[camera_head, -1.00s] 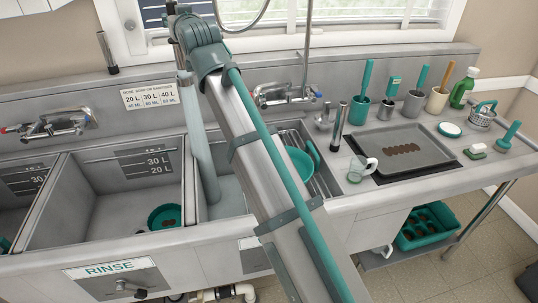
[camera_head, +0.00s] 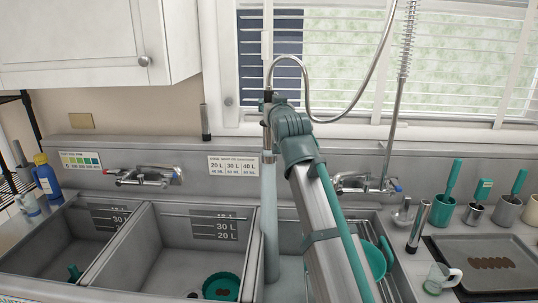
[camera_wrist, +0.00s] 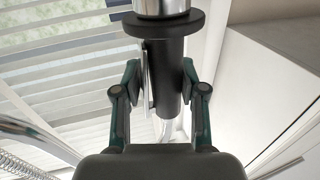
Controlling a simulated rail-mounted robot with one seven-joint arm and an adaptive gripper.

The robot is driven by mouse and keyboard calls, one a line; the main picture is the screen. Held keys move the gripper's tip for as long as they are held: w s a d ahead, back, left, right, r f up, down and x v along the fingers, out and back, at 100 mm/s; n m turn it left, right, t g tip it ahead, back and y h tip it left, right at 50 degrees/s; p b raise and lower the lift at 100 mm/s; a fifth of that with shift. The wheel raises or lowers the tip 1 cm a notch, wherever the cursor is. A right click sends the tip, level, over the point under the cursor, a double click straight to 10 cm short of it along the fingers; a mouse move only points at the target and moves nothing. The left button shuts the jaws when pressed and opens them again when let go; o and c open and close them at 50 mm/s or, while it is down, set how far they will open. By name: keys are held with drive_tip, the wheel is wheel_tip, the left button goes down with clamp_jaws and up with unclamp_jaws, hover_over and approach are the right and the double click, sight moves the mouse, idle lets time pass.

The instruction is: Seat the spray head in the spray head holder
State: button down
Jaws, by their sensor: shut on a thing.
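My gripper (camera_wrist: 160,92) is shut on the spray head (camera_wrist: 167,80). In the wrist view its black body is between the two fingers, with a black collar, a chrome end above and a thin metal lever at the left. In the head view my gripper (camera_head: 268,125) is above the sinks in front of the wall ledge, and the spray head (camera_head: 268,97) is small and mostly hidden by it. A looping chrome hose (camera_head: 350,112) runs from there to the riser.
The riser (camera_head: 392,150) and a faucet (camera_head: 362,184) are to the right. Another faucet (camera_head: 146,177) is to the left. A wall cabinet (camera_head: 95,40) overhangs at upper left. A similar tube (camera_head: 419,225) stands by the tray (camera_head: 490,258). Window blinds are behind.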

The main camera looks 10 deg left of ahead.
sight(272, 137)
drive_tip(key=shift+f, duration=0.1)
drive_tip(key=shift+f+b, duration=1.2)
drive_tip(key=shift+f, duration=1.4)
drive_tip(key=shift+f+b, duration=0.7)
drive_tip(key=shift+f, duration=0.8)
drive_tip(key=shift+f, duration=0.1)
drive_tip(key=shift+f, duration=0.35)
drive_tip(key=c, duration=0.6)
unclamp_jaws()
